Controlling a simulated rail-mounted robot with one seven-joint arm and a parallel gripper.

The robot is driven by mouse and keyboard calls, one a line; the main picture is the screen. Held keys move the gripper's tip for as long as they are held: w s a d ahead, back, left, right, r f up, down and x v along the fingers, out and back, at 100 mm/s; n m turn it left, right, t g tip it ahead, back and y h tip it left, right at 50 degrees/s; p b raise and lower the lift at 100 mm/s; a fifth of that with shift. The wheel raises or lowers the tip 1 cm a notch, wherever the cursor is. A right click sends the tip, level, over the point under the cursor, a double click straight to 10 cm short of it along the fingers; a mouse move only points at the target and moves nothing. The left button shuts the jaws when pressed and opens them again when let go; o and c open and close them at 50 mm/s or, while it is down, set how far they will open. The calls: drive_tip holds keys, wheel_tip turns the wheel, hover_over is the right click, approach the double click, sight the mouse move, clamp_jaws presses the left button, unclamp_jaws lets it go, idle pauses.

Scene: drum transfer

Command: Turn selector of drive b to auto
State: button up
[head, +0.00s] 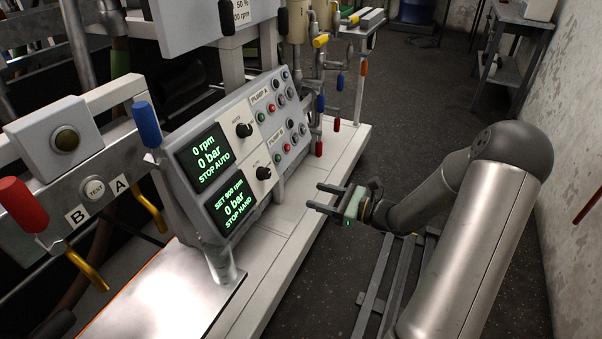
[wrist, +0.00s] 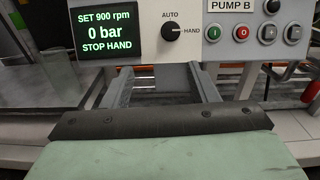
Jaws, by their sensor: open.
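The drive B selector (head: 263,173) is a black round knob on the lower half of the grey control panel (head: 178,152). In the wrist view the knob (wrist: 173,31) sits between the labels AUTO and HAND, and its white mark points right toward HAND. The lower display (wrist: 104,32) beside it reads SET 900 rpm, 0 bar, STOP HAND. My gripper (head: 314,197) is open and empty, in front of the panel and apart from it. In the wrist view its two fingers (wrist: 161,68) reach toward the panel just below the knob.
The upper selector (head: 243,130) belongs to the PUMP A row. Green and red buttons (wrist: 228,32) sit right of the lower selector. A blue-handled lever (head: 147,124) stands at the panel's left. The white skid ledge (head: 285,225) runs below; open floor (head: 420,110) lies to the right.

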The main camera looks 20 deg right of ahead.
drive_tip(key=d, duration=0.1)
drive_tip(key=b, duration=0.4)
approach(268, 175)
drive_tip(key=shift+m+t+h, duration=0.3)
drive_tip(key=shift+m+t, duration=0.1)
drive_tip(key=x, duration=0.9)
drive_tip(key=shift+a, duration=0.25)
drive_tip(key=shift+f, duration=0.1)
drive_tip(key=c, duration=1)
